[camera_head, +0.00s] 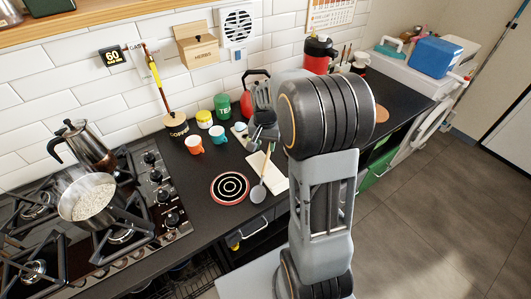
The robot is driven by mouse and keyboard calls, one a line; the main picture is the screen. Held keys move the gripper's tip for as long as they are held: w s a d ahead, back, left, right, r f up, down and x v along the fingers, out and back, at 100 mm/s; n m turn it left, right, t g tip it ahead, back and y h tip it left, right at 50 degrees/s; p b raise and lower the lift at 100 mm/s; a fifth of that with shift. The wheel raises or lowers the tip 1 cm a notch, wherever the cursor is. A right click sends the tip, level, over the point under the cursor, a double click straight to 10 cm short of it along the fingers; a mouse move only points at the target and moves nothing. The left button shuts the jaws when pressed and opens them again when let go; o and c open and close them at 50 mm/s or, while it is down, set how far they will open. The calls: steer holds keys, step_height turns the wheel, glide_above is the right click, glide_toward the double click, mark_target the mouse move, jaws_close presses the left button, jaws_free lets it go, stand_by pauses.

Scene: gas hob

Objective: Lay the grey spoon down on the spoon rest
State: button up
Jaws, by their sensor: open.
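A spoon with a grey bowl (258,193) and a pale yellowish handle (266,164) shows in the head view, right of the round disc. Its bowl is beside the cream rectangular sheet (277,181), and its handle crosses in front of that sheet. I cannot tell whether this sheet or the red-rimmed round disc with white rings (230,187) is the spoon rest. My gripper (262,146) is open near the handle's far end. It is small in view, and contact with the handle cannot be made out. My arm hides the counter to the right.
A hob with a pot of pale grains (88,198) and a moka pot (83,148) stands at left. Orange (194,144) and teal (220,140) mugs, a green tea tin (223,106) and a red kettle (247,101) stand behind. Dark counter is clear around the disc.

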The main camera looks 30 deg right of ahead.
steer(key=s+a+r+n+t, duration=0.1)
steer(key=s+a+r+n, duration=0.2)
steer(key=s, duration=0.4)
steer(key=s+a+r+n+t, duration=0.2)
steer(key=s+a+r+n, duration=0.2)
steer(key=s+a, duration=0.2)
steer(key=shift+s+a+r+n, duration=0.25)
steer(key=shift+s+a+n, duration=0.15)
steer(key=shift+s, duration=0.75)
